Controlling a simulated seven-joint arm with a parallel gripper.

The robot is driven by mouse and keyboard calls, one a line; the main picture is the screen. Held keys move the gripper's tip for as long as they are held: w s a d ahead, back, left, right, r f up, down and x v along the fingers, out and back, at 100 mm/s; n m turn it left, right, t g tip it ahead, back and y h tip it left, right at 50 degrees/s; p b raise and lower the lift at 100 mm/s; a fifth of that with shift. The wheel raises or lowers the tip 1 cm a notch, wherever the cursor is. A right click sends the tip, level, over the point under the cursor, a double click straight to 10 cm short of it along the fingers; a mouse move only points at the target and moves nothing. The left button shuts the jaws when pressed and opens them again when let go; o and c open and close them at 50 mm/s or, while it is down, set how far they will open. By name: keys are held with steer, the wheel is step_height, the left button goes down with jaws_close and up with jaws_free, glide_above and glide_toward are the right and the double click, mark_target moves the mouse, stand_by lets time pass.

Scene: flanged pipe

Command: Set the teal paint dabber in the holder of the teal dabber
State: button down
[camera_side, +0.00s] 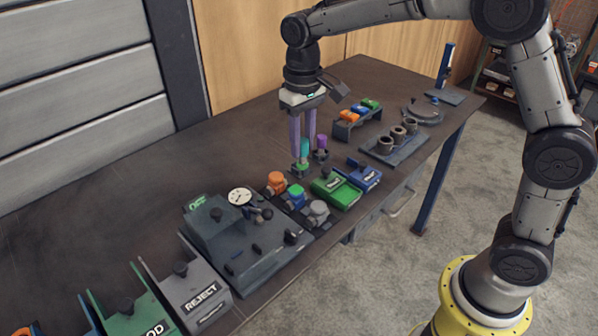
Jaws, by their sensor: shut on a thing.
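The teal paint dabber (304,147) is upright between the long purple fingers of my gripper (301,160), which is shut on it. The fingers point straight down and partly cover the dabber. A small green part (301,167) shows at the fingertips, low over the table. I cannot tell whether it belongs to the dabber or to its holder, nor whether the dabber touches a holder. The holder of the teal dabber cannot be made out clearly behind the fingertips. A purple dabber (321,142) stands upright in a dark holder just right of my gripper.
Orange, blue and grey knobbed parts (297,194) sit in front of my gripper. Green (336,190) and blue (364,176) boxes lie to the right. A gauge fixture (245,240) stands front left. A rack of coloured blocks (357,117) and ring parts (397,140) are behind right.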

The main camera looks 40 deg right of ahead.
steer(key=shift+w+r, duration=0.15)
steer(key=shift+w, duration=0.1)
steer(key=w+d+f+m, duration=0.2)
steer(key=w+d+f, duration=0.6)
steer(key=w+d, duration=0.2)
steer(key=shift+f, duration=0.3)
steer(key=shift+f, duration=0.1)
stand_by(0.7)
steer(key=shift+f, duration=1.1)
steer(key=shift+f, duration=1.1)
